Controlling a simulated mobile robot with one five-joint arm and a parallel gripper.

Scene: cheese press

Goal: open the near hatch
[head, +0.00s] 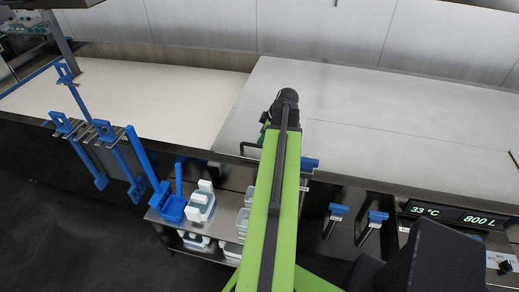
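The near hatch (400,162) is the front half of the pale grey cover at the right. It lies flat, with a thin seam along its far side. A dark bar (249,148), like a handle, shows at the front left, left of my arm. Its far end is hidden by the arm. My green arm reaches up over the cover's left part to a black joint. A small dark and green piece shows left of that joint. My gripper's fingers are hidden behind the arm, so I cannot tell whether they touch anything.
Another cover half (400,90) lies flat behind the seam. A white surface (150,100) is at the left. Blue tools (115,150) hang at the front left edge. A low shelf (163,217) holds white containers. A display (452,214) is at the right front.

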